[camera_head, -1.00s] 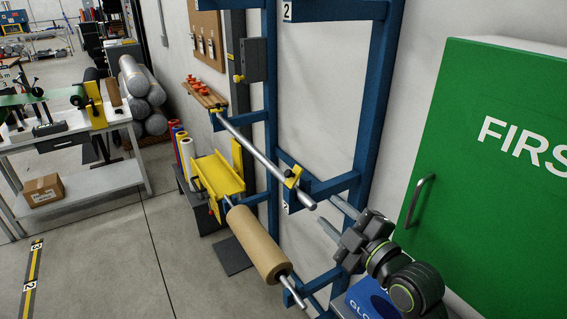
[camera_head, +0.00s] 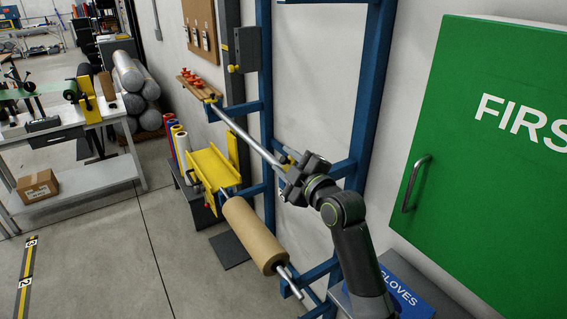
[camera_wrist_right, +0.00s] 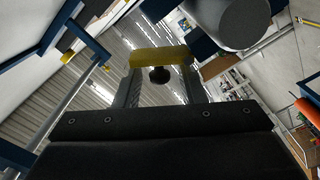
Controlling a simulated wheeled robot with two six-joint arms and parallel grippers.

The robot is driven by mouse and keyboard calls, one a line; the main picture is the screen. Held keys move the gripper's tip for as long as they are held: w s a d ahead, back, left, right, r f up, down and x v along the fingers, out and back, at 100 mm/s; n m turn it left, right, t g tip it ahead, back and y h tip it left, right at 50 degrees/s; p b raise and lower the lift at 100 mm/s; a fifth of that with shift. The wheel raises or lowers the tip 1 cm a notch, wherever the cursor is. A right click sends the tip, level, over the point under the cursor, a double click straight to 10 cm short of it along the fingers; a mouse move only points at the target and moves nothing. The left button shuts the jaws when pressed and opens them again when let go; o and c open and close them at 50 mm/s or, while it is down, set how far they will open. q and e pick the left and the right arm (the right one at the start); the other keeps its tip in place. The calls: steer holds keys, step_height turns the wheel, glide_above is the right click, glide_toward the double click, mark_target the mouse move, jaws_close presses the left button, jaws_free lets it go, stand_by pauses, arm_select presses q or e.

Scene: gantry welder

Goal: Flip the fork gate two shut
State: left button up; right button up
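In the head view my right gripper (camera_head: 290,175) is at the near end of the long steel bar (camera_head: 243,137), on the blue rack (camera_head: 365,125). It covers most of the yellow fork gate there; only a bit of yellow shows beside it. In the right wrist view the yellow gate (camera_wrist_right: 160,57) with a black knob (camera_wrist_right: 159,75) lies across the fingertips of my right gripper (camera_wrist_right: 160,80). The fingers are apart, one on each side of the knob. I cannot tell whether they touch it. My left gripper is not in view.
A roll of brown paper (camera_head: 254,235) on its rod hangs below the bar, near a yellow trough (camera_head: 215,166). A green first-aid cabinet (camera_head: 480,150) is on the right. A blue gloves box (camera_head: 398,287) sits below. Open floor (camera_head: 100,260) lies to the left.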

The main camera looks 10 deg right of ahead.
mark_target(294, 161)
steer(key=shift+w+a, duration=0.2)
steer(key=shift+w, duration=0.4)
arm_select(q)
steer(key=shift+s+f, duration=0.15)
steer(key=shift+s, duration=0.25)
arm_select(e)
jaws_close()
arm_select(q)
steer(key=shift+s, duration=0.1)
